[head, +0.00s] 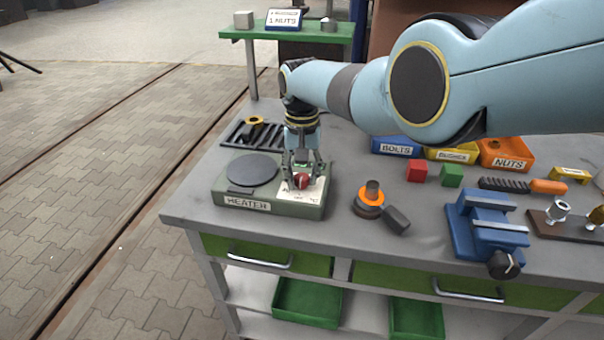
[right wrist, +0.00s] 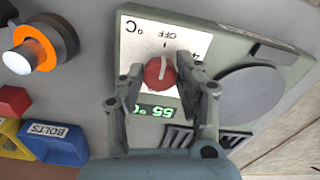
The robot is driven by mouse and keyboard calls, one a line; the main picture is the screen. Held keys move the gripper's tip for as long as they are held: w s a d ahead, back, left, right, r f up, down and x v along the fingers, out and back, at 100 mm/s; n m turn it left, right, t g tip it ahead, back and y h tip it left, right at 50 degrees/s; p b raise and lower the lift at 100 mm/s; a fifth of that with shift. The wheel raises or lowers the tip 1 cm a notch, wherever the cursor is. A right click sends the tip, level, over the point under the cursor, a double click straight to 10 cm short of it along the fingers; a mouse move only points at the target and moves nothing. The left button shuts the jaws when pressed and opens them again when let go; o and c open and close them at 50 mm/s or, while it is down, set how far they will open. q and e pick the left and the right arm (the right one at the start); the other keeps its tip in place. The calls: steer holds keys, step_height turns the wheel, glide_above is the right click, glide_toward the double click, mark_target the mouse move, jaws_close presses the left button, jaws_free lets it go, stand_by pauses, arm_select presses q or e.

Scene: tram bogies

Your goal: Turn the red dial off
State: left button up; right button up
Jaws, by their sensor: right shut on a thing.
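The red dial (head: 302,180) sits on the white panel of the green-grey heater (head: 228,199), at the left of the bench. My right gripper (head: 302,176) comes down from above and is shut on the dial. In the right wrist view the dial (right wrist: 158,73) is between the two fingertips (right wrist: 160,78). Its white line runs nearly up and down in that view, towards the side with the OFF marking. A green lit display (right wrist: 155,111) beside it appears to read 55. My left gripper is not in view.
The heater's round dark plate (head: 252,169) lies left of the dial. A dark piece with an orange ring (head: 370,197) stands to the right, and a blue vise (head: 485,222) farther right. Labelled bins, such as the blue BOLTS bin (head: 396,148), are behind.

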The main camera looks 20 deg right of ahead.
mark_target(302, 178)
steer(key=shift+s+f, duration=0.1)
steer(key=shift+s, duration=0.05)
steer(key=o, duration=1.1)
steer(key=shift+o, duration=0.2)
steer(key=shift+w+r, duration=0.2)
steer(key=shift+r, duration=0.45)
step_height(302, 178, up, 11)
steer(key=shift+s+f, duration=0.15)
steer(key=shift+f, duration=0.05)
